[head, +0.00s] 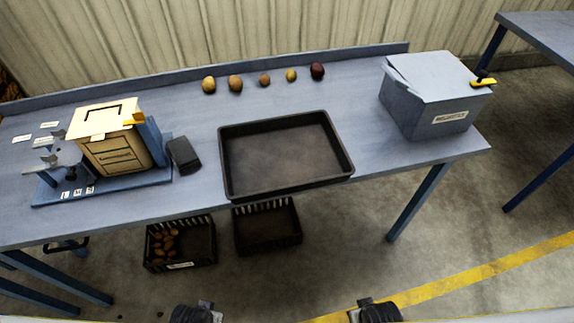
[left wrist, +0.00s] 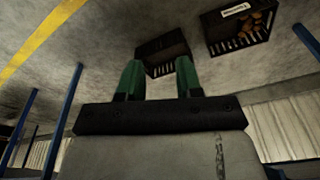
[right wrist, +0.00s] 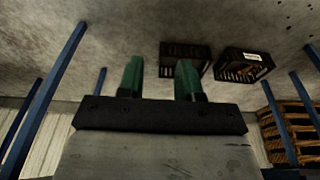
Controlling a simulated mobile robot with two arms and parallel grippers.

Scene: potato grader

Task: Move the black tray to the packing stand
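The black tray (head: 234,185) is a wide, shallow, empty tray lying flat on the blue-grey workbench (head: 360,85), near its front edge in the middle. A second blue-grey table (head: 545,32) is partly in view at the top right of the head view; no label shows whether it is the packing stand. My left gripper (left wrist: 158,68) has its green fingers apart with nothing between them. My right gripper (right wrist: 161,70) is also open and empty. In the head view only dark parts of my arms show at the bottom edge, apart from the tray.
A grey lidded box (head: 430,105) stands right of the tray. A cream drawer unit (head: 112,150) and a small black block (head: 184,155) are to its left. Several potatoes (head: 235,83) line up behind it. Two black crates (head: 268,242) sit below the bench; the left one holds potatoes.

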